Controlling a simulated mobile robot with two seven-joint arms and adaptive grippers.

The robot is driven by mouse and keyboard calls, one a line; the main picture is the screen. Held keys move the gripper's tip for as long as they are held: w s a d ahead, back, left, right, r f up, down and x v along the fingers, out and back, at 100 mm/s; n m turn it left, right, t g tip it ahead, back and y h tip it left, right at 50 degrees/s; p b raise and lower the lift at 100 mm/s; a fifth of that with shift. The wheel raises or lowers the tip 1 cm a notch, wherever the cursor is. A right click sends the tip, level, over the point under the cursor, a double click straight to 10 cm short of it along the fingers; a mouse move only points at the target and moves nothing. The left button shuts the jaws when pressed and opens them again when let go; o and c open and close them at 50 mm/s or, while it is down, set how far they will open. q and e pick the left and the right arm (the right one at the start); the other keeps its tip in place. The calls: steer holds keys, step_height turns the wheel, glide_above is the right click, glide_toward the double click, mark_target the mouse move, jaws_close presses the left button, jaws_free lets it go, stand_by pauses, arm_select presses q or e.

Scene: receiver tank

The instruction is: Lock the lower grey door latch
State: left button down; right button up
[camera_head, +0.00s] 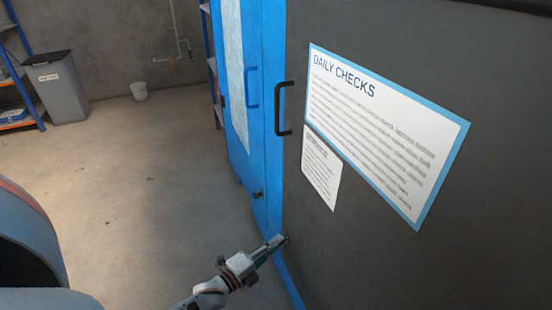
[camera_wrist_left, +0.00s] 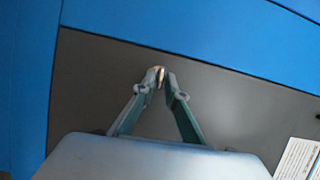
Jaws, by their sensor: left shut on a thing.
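The grey door (camera_head: 390,240) fills the right of the head view. My left gripper (camera_head: 279,242) is at its lower left edge, beside the blue frame. In the left wrist view the fingers (camera_wrist_left: 161,78) are close together and shut on a small metallic piece, the lower grey door latch (camera_wrist_left: 161,74). The fingertips cover most of the latch, and I cannot tell which way it is turned. My right gripper is in neither view.
The grey door has a black handle (camera_head: 282,108) and a Daily Checks poster (camera_head: 385,130). The blue door (camera_head: 250,150) beside it has a blue handle and a small dark latch (camera_head: 258,195). The floor at left is clear.

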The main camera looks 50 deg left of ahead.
arm_select(q)
steer(key=shift+d+m, duration=0.1)
steer(key=shift+m, duration=0.2)
stand_by(0.4)
steer(key=c, duration=2.2)
jaws_free()
steer(key=s, duration=1.2)
